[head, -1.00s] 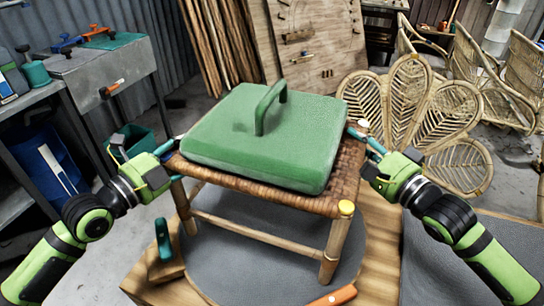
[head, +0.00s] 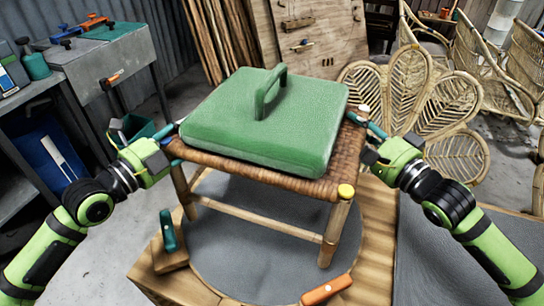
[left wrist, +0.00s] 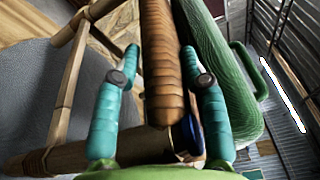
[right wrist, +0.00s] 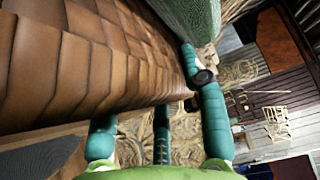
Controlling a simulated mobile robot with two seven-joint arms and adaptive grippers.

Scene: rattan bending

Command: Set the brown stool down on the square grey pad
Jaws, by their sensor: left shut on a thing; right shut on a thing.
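The brown stool (head: 325,190) has a woven seat and pale wooden legs, one with a yellow cap. It is upright over a round grey disc (head: 225,240) set in a wooden top. Whether its feet touch the disc is unclear. My left gripper (head: 172,132) is shut on the left edge of the seat, which lies between its teal fingers in the left wrist view (left wrist: 160,90). My right gripper (head: 370,130) is shut on the right edge. A straight-edged grey pad (head: 430,250) lies right of the stool, partly hidden by my right arm.
A green cushion with a handle (head: 255,125) rests on the seat. A teal-handled tool (head: 168,230) on a wooden block and an orange handle (head: 326,290) are near the stool's feet. Rattan chairs (head: 430,95) stand behind; a grey bench (head: 100,65) is at left.

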